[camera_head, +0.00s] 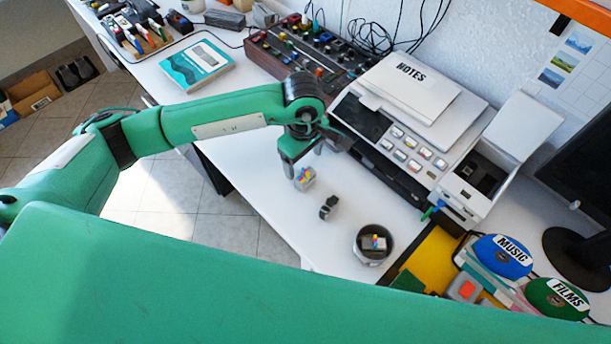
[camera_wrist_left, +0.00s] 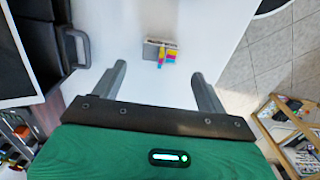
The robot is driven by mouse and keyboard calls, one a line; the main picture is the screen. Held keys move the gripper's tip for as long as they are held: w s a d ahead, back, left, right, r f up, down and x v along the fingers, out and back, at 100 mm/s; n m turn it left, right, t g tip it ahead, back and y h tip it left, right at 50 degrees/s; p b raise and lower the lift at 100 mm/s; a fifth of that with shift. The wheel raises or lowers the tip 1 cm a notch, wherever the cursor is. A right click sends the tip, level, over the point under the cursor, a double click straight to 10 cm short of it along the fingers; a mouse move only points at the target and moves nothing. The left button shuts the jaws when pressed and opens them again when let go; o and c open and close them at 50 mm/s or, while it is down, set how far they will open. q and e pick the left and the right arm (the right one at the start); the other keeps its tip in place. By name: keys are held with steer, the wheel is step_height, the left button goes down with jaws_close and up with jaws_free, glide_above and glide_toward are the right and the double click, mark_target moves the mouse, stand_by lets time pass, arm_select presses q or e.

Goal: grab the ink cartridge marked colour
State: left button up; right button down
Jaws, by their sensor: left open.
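A small grey ink cartridge with blue, pink and yellow marks (camera_head: 304,178) sits on the white desk, near its front edge. It also shows in the left wrist view (camera_wrist_left: 153,51), just beyond the gap between my fingers. I cannot read a word on it. My left gripper (camera_head: 299,160) is open and empty, close to this cartridge and seemingly above it. In the left wrist view its two fingers (camera_wrist_left: 159,70) stand wide apart. A small black object (camera_head: 329,207) lies to the right. A dark round bin (camera_head: 359,252) holds another greyish piece with coloured marks (camera_head: 376,242). My right gripper is not in view.
A white printer (camera_head: 425,125) with a NOTES pad (camera_head: 412,85) stands behind the cartridge. A control box with coloured knobs (camera_head: 315,55) and a teal book (camera_head: 196,66) are further left. MUSIC (camera_head: 500,258) and FILMS (camera_head: 553,299) discs lie at right. Desk around the cartridge is clear.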

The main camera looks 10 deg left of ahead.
mark_target(305, 170)
arm_select(q)
steer(key=shift+s+d+f, duration=0.1)
steer(key=shift+f, duration=0.35)
step_height(305, 170, down, 4)
steer(key=shift+d+f+p, duration=0.1)
steer(key=shift+d+p, duration=0.05)
steer(key=shift+p, duration=0.45)
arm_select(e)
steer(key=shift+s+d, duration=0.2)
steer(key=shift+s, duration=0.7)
arm_select(q)
steer(key=shift+c, duration=0.4)
steer(key=c, duration=1)
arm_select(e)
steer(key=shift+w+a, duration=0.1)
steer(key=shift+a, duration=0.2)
